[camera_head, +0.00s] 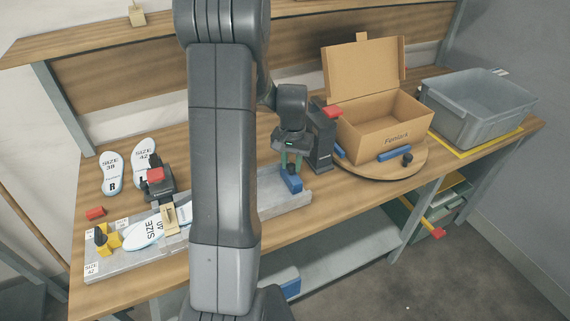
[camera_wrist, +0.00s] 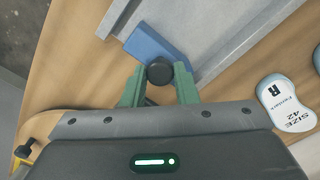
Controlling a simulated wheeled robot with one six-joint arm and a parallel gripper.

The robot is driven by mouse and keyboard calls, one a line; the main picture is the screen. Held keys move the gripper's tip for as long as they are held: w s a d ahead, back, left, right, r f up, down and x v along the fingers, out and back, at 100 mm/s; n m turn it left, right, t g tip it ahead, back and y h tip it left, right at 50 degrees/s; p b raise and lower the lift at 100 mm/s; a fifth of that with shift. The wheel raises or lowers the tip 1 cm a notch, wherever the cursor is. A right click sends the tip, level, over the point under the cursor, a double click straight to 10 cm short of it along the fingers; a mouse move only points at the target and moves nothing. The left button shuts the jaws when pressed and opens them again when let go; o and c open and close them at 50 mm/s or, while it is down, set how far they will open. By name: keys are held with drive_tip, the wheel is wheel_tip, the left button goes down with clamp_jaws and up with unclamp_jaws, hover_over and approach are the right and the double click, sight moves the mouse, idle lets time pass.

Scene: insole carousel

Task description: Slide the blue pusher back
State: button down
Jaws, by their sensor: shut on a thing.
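The blue pusher (camera_head: 291,184) sits at the right end of the long grey tray (camera_head: 303,201) on the table. In the wrist view the blue pusher (camera_wrist: 150,42) shows as a blue block with a round black knob (camera_wrist: 159,70), touching the tray's end. My gripper (camera_head: 290,163) points down over the pusher. In the wrist view the green fingers of my gripper (camera_wrist: 160,80) stand on either side of the black knob and are shut on it. The middle of the tray is hidden behind my arm in the head view.
An open carton (camera_head: 380,138) stands on a round turntable (camera_head: 405,170) to the right, beside a dark post with a red top (camera_head: 331,112). A grey bin (camera_head: 480,108) is at the far right. Insoles (camera_head: 145,235) and a dark red-topped device (camera_head: 155,178) are at left.

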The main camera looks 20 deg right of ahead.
sight(293, 165)
drive_tip(key=shift+w+d+r, duration=0.1)
drive_tip(key=shift+d+r, duration=0.05)
drive_tip(key=shift+d, duration=0.05)
drive_tip(key=c, duration=1.1)
unclamp_jaws()
drive_tip(key=shift+d, duration=0.15)
drive_tip(key=shift+c, duration=0.2)
wheel_tip(293, 165, up, 14)
drive_tip(key=b, duration=0.1)
drive_tip(key=shift+b, duration=0.3)
drive_tip(key=shift+f, duration=0.2)
drive_tip(key=f, duration=0.4)
drive_tip(key=f+p, duration=0.1)
drive_tip(key=f, duration=0.9)
drive_tip(key=shift+a+p, duration=0.25)
drive_tip(key=shift+p, duration=0.05)
